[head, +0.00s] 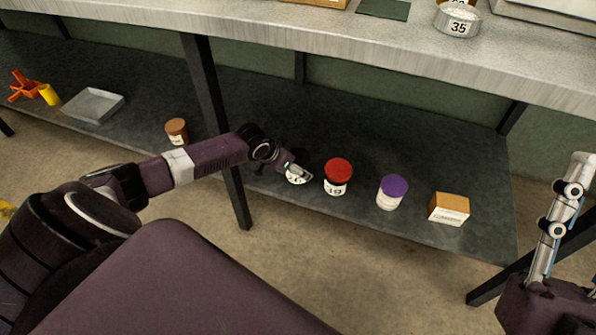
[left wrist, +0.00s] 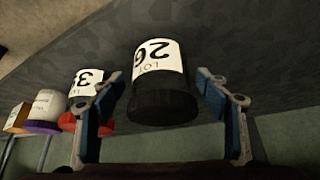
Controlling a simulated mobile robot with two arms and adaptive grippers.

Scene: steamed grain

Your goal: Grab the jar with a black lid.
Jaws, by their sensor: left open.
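The jar with a black lid (left wrist: 163,98) shows upside down in the left wrist view, with a white label reading LOT 26. It is between the two open fingers of my left gripper (left wrist: 168,105), with a gap visible on each side. In the head view the gripper (head: 292,172) is at the jar on the lower shelf and hides most of it. Part of the jar's white label (head: 298,178) shows there. My right gripper (head: 572,190) is at the right edge, away from the jars, seen from the side.
On the lower shelf (head: 290,215), a red-lidded jar (head: 338,172) stands close right of the black-lidded jar. Farther right are a purple-lidded jar (head: 392,190) and a small box (head: 449,208). A brown-lidded jar (head: 176,131) stands left, beyond a table leg (head: 207,90).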

